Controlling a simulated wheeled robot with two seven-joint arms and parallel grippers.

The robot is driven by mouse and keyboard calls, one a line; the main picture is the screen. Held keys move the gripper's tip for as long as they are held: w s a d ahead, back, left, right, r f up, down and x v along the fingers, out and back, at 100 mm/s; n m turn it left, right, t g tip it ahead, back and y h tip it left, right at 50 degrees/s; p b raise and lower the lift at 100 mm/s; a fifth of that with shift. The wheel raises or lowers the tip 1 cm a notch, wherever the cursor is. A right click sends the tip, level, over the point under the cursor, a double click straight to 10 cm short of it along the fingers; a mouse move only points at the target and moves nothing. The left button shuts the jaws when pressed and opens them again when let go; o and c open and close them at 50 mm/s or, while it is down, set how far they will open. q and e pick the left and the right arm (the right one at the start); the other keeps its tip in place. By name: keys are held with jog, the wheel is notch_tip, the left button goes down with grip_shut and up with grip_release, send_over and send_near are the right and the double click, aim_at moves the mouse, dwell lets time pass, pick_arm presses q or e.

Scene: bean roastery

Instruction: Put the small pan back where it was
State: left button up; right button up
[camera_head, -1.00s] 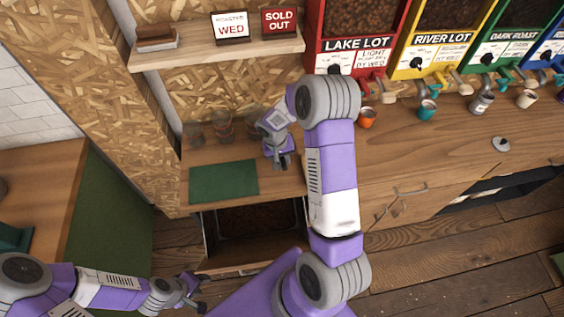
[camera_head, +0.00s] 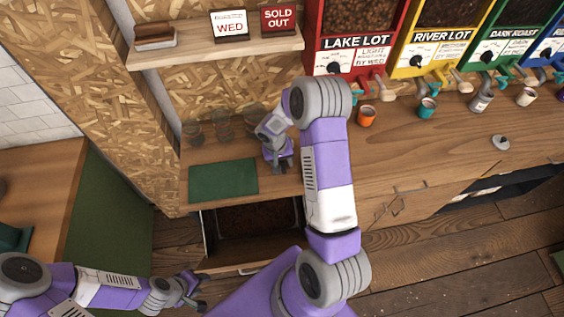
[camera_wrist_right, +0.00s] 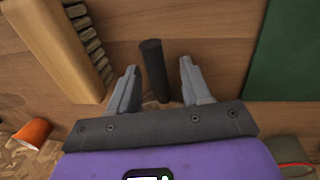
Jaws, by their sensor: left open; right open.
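I cannot make out the whole small pan in either view. A dark, rod-shaped handle (camera_wrist_right: 153,70) shows in the right wrist view between the spread fingers of my right gripper (camera_wrist_right: 158,80); I cannot tell whether it is the pan's. The fingers stand on either side of it, not closed on it. In the head view my right gripper (camera_head: 283,167) is over the counter, right of the green mat (camera_head: 222,181), and hides what is under it. My left gripper (camera_head: 194,290) is open and empty at the lower left, in front of the drawer.
An open drawer (camera_head: 238,267) with dark contents is below the counter. In the right wrist view a wooden brush-like thing (camera_wrist_right: 60,40) and an orange cup (camera_wrist_right: 33,133) are at the left. Glass jars (camera_head: 222,125) stand behind the mat. My right arm hides part of the counter.

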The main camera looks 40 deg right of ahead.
jog(key=shift+r, duration=0.1)
jog(key=shift+r, duration=0.25)
notch_tip(320, 180, up, 12)
jog(key=a, duration=0.1)
jog(key=shift+w+a+f+p, duration=0.25)
jog(key=shift+w+a+p, duration=0.15)
